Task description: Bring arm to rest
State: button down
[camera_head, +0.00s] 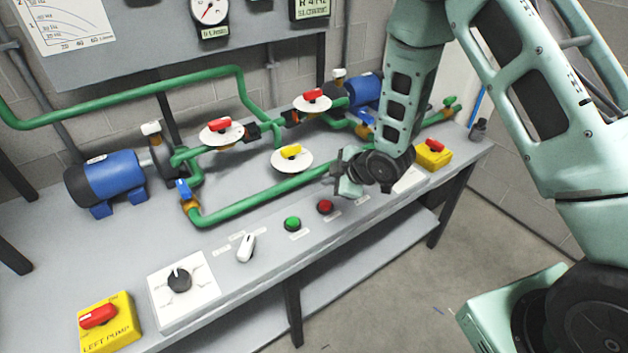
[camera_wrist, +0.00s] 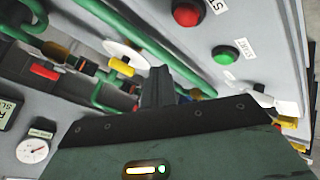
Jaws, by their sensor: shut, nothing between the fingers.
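My arm reaches down from the upper right in the head view. My gripper (camera_head: 343,181) is at its lower end, above the bench near the front pipe, to the right of the yellow-handled valve (camera_head: 290,153). In the wrist view my gripper (camera_wrist: 158,72) shows as a dark narrow shape with its fingers together. It is shut and I see nothing held in it. Whether it touches the pipe or bench below cannot be told.
On the bench (camera_head: 250,285) are a red button (camera_head: 325,206), a green button (camera_head: 293,224), a white switch (camera_head: 246,248) and a black dial (camera_head: 179,281). Green pipes, red-handled valves (camera_head: 222,125) and blue motors (camera_head: 107,180) stand behind. The floor (camera_head: 410,290) in front is clear.

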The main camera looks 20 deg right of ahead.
jog(key=s+a+r+m+g+h, duration=0.1)
jog(key=s+a+r+m+g, duration=0.25)
jog(key=s+r, duration=0.45)
jog(key=s+a+r+m+g+h, duration=0.1)
jog(key=s+a+r+m+g, duration=0.1)
jog(key=s+a+r, duration=0.6)
jog(key=s+d+r+m+g+h, duration=0.1)
jog(key=s+d, duration=0.1)
jog(key=s, duration=0.6)
jog(key=s+d+r+m+g+h, duration=0.1)
jog(key=s+d+r, duration=0.1)
jog(key=s, duration=0.6)
jog(key=shift+s+d, duration=0.3)
